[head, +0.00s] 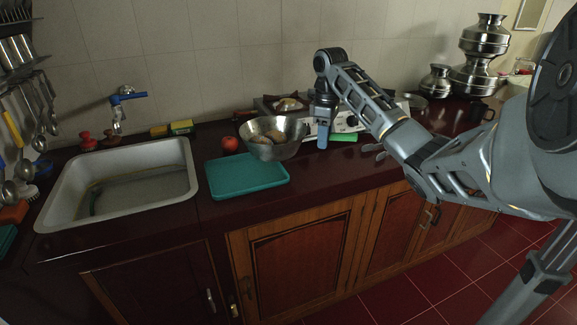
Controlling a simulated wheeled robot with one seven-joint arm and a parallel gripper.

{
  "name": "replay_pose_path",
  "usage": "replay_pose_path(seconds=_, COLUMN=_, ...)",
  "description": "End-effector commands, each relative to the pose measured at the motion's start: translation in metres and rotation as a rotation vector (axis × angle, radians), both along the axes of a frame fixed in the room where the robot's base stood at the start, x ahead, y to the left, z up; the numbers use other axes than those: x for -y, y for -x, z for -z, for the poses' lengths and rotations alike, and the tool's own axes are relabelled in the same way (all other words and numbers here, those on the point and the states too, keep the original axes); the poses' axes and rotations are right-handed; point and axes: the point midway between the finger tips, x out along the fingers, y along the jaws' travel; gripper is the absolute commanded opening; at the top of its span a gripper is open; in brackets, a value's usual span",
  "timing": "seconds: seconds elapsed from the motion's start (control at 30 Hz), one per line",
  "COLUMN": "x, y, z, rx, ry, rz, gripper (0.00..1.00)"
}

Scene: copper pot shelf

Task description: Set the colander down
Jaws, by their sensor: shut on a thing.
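The colander (266,150) is a metal bowl with brownish items inside. It appears at the back right corner of the teal board (243,180), partly overlapping it in the head view. I cannot tell whether its base touches the counter or hangs just above it. My gripper (322,143) points down at the colander's right rim and is shut on it. The exact grip point is too small to make out.
A red tomato (230,144) sits just left of the colander. The sink (125,180) is further left. A stove (345,124) and a green item (344,137) lie behind and right of my gripper. Metal pots (478,75) stand at the far right. The front of the teal board is clear.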

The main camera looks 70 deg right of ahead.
Motion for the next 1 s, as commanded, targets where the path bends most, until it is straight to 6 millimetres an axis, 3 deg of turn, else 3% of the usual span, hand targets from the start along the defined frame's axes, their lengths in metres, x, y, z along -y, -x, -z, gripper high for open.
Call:
replay_pose_path(seconds=0.2, x=-0.014, y=-0.042, z=0.028, rx=0.003, ry=0.0, rz=-0.003, gripper=0.0)
replay_pose_path(seconds=0.4, x=-0.021, y=-0.064, z=0.041, rx=0.002, ry=0.002, rz=0.001, gripper=0.0)
replay_pose_path(seconds=0.63, x=-0.022, y=-0.068, z=0.047, rx=0.002, ry=0.002, rz=0.003, gripper=0.0)
replay_pose_path(seconds=0.9, x=-0.022, y=-0.067, z=0.079, rx=0.001, ry=0.002, rz=0.002, gripper=0.0)
replay_pose_path(seconds=1.0, x=-0.022, y=-0.067, z=0.082, rx=0.002, ry=0.003, rz=0.002, gripper=0.0)
